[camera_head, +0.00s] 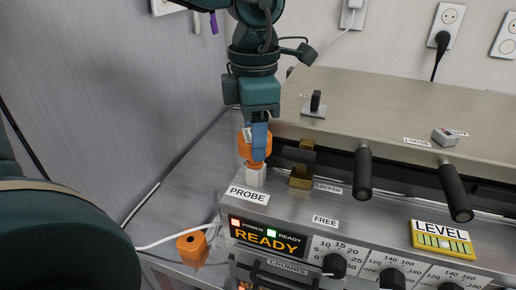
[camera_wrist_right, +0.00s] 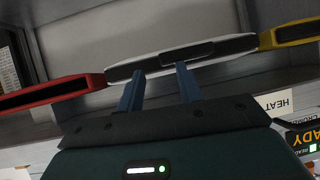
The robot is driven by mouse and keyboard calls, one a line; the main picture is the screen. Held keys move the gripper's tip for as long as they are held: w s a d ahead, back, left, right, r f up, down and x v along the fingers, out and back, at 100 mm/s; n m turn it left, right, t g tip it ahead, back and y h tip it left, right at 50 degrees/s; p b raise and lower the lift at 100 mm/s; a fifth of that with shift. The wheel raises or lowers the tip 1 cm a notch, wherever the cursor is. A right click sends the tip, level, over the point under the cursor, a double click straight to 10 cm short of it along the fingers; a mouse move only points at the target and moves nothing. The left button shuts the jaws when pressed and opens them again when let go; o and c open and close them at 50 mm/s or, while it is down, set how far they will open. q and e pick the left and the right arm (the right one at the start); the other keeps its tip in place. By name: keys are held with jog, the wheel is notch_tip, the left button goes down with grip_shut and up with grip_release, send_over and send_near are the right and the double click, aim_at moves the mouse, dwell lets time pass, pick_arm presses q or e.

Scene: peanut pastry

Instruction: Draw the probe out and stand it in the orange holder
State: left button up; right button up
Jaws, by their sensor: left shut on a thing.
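My left gripper (camera_head: 257,150) comes down from the top of the head view. Its blue fingers are shut on the orange probe (camera_head: 244,146), and they cover part of it. Below the orange part is a white block (camera_head: 256,175), just behind the PROBE label. I cannot tell how far the probe sits in it. The orange holder (camera_head: 192,248) stands at the lower left, beside the machine, with a dark hole in its top. My right gripper (camera_wrist_right: 161,77) shows in the right wrist view, its blue fingers apart and nothing seen between them.
The steel machine (camera_head: 400,90) has two black handles and a READY display (camera_head: 268,236). A brass latch (camera_head: 301,178) is right of the probe. A white cable (camera_head: 165,240) runs by the holder. Red (camera_wrist_right: 60,93), white (camera_wrist_right: 125,70) and yellow (camera_wrist_right: 290,33) items lie beyond my right fingers.

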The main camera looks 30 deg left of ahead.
pick_arm(q)
jog(key=shift+f, duration=0.15)
jog(key=o, duration=1.2)
jog(key=shift+o, duration=0.2)
